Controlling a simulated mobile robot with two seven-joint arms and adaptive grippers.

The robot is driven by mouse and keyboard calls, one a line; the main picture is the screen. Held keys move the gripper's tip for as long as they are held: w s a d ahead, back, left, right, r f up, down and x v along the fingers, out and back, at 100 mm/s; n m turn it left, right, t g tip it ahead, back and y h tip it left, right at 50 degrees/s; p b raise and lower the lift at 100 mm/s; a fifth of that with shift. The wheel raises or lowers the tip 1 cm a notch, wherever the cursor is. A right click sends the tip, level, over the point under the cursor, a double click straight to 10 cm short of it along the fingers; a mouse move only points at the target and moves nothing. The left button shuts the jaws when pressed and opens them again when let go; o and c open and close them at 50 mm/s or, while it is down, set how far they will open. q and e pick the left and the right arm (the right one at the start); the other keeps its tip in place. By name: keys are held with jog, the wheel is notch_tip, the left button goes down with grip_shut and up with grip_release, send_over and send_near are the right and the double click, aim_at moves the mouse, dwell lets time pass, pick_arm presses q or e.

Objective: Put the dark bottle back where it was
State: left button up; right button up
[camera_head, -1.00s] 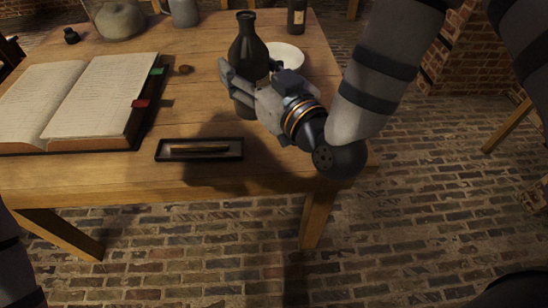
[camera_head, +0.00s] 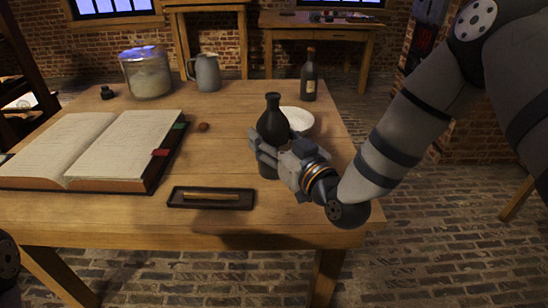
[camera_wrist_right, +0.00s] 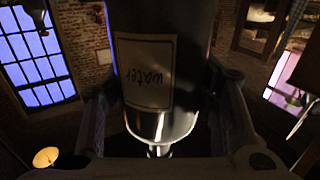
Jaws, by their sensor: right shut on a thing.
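The dark bottle (camera_head: 272,122), round-bodied with a narrow neck, stands upright in my right gripper (camera_head: 263,157) over the right part of the table. The right gripper is shut around its body. In the right wrist view the dark bottle (camera_wrist_right: 188,60) fills the middle, with a pale label reading "water" upside down, between the fingers (camera_wrist_right: 160,125). I cannot tell whether its base touches the table. A second dark bottle (camera_head: 309,78), slim with a label, stands farther back. My left gripper is not in view.
A shallow dark tray (camera_head: 177,197) is at the table's front edge, an open book (camera_head: 95,145) at left. A glass jar (camera_head: 147,75), grey jug (camera_head: 207,72) and small dark pot (camera_head: 107,92) stand at the back.

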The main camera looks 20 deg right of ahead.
aim_at(275, 143)
jog(key=w+f, duration=0.1)
jog(key=w+d+f, duration=0.1)
jog(key=f, duration=0.1)
jog(key=shift+w+d+f+b, duration=0.1)
jog(key=shift+w+f+b, duration=0.1)
jog(key=shift+b, duration=0.1)
jog(key=f, duration=0.3)
jog(key=shift+w+d+f+b, duration=0.15)
jog(key=shift+w+f+b, duration=0.05)
jog(key=shift+f+b, duration=0.2)
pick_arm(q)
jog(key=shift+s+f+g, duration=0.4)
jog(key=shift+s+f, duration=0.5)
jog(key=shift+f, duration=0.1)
pick_arm(e)
jog(key=shift+r, duration=0.2)
jog(key=shift+f, duration=0.2)
jog(key=o, duration=1.5)
